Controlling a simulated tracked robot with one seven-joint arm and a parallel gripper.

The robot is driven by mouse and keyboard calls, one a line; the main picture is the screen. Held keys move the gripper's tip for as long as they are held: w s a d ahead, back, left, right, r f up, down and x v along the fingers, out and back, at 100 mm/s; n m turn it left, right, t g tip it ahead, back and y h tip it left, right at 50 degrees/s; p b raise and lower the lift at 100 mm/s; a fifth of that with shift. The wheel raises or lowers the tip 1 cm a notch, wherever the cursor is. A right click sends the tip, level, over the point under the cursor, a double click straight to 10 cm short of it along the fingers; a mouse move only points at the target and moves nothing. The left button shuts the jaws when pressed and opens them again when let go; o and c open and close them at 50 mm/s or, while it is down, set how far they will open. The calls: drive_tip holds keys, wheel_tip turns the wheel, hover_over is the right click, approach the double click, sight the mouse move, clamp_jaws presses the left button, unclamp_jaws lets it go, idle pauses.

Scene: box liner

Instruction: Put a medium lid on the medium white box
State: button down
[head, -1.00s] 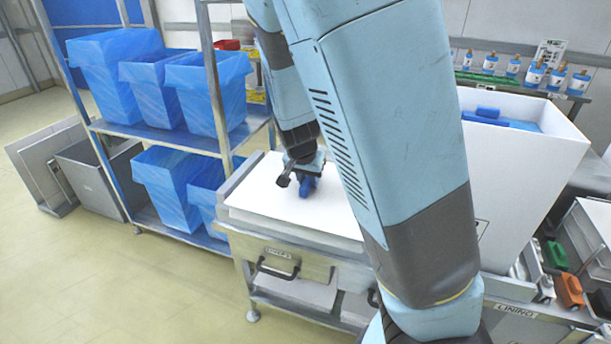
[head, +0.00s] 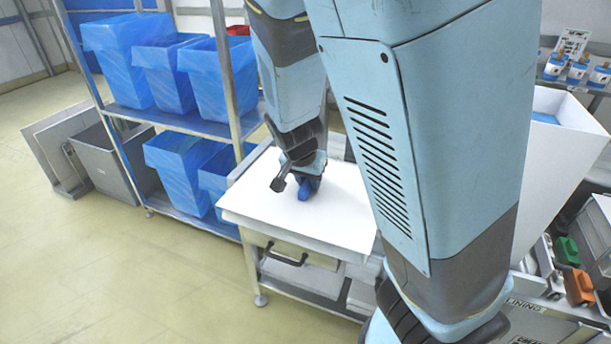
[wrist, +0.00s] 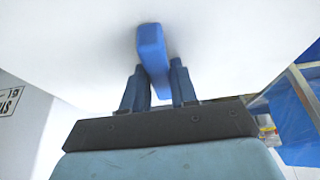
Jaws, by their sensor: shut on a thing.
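My gripper (head: 312,180) is shut on the blue handle (head: 306,191) of a flat white lid (head: 265,205). The lid looks level and raised a little above the metal cart (head: 275,262); its far right part is hidden behind my arm. In the wrist view my fingers (wrist: 158,88) stand on both sides of the handle (wrist: 152,50), with the white lid (wrist: 230,45) filling the view behind it. A large white box (head: 562,160) stands at the right in the head view, partly hidden by my arm, with something blue inside its open top.
A shelf rack with several blue-lined bins (head: 125,60) stands behind and left of the cart. A bench with small orange (head: 578,287) and green items is at the right. Open floor lies at front left.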

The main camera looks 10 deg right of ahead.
sight(295, 209)
drive_tip(key=shift+s+a+r, duration=0.2)
drive_tip(key=shift+s+a, duration=0.7)
drive_tip(key=shift+s, duration=0.35)
drive_tip(key=shift+s+a+r, duration=0.25)
drive_tip(key=shift+s+a, duration=0.65)
drive_tip(key=shift+s, duration=0.35)
drive_tip(key=shift+s+a+r, duration=0.2)
drive_tip(key=shift+s+a, duration=0.7)
drive_tip(key=shift+s, duration=0.35)
drive_tip(key=shift+r, duration=0.1)
